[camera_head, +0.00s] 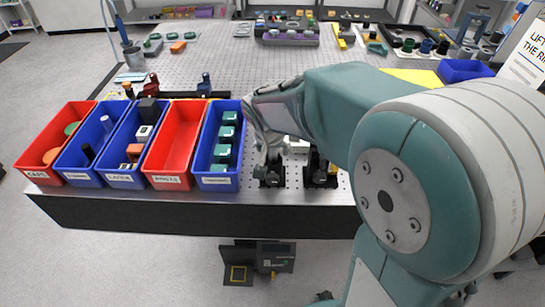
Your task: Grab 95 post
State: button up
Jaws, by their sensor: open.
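I cannot pick out a 95 post for sure, as no such marking is readable. The second bin from the left, a blue bin (80,177), holds a pale upright cylinder (106,123) and a black one (88,152). My gripper (266,155) is open and points down at the table's front edge, just right of the rightmost blue bin. It is above or beside a black mount (271,174); the gap is unclear. My arm hides much of the table's right side.
A red bin (36,165), another blue bin (118,177), a red bin (172,165) and a blue bin with green-topped parts (218,182) line the front edge. A second black mount (320,172) stands right of my gripper. The perforated tabletop (225,66) is clear mid-table.

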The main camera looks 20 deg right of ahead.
grip_shut()
jog(key=shift+r, duration=0.1)
